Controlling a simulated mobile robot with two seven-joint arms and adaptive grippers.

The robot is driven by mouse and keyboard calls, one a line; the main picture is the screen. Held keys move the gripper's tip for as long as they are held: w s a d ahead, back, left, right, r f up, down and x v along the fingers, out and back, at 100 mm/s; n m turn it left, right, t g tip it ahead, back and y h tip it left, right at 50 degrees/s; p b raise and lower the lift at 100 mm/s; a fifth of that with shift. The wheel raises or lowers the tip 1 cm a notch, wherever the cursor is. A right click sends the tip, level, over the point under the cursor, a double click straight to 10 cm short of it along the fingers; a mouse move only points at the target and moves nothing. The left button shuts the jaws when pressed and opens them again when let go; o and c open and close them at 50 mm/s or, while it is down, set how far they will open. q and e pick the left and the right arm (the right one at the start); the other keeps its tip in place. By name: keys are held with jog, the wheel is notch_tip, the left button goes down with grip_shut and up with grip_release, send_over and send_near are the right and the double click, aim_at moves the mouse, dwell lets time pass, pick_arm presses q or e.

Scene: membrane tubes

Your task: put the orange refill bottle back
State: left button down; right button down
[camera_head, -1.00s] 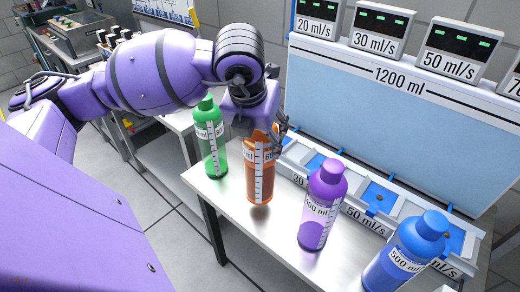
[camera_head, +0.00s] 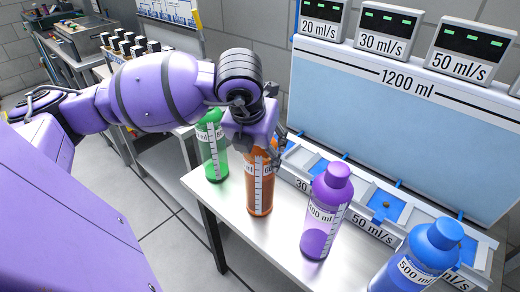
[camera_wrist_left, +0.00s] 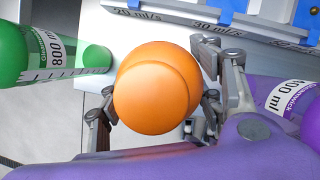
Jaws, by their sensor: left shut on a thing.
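The orange refill bottle (camera_head: 260,188) stands upright at the table's front edge, between the green bottle and the purple bottle. My left gripper (camera_head: 262,148) is shut on its upper part from above. In the left wrist view the orange cap (camera_wrist_left: 155,88) sits between the two fingers (camera_wrist_left: 155,112). The gripper hides the bottle's top in the head view. Whether its base touches the table is hard to tell. My right gripper is not in view.
The green bottle (camera_head: 212,150) stands close on the left, the purple bottle (camera_head: 325,215) on the right, and the blue bottle (camera_head: 415,258) farther right. Behind them is a row of blue-floored slots (camera_head: 385,206) below the large 1200 ml tank (camera_head: 400,130).

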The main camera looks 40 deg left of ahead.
pick_arm(q)
jog(key=c, duration=0.5)
grip_release()
jog(key=shift+c, duration=0.2)
jog(key=v, duration=1.2)
jog(key=shift+p, duration=0.35)
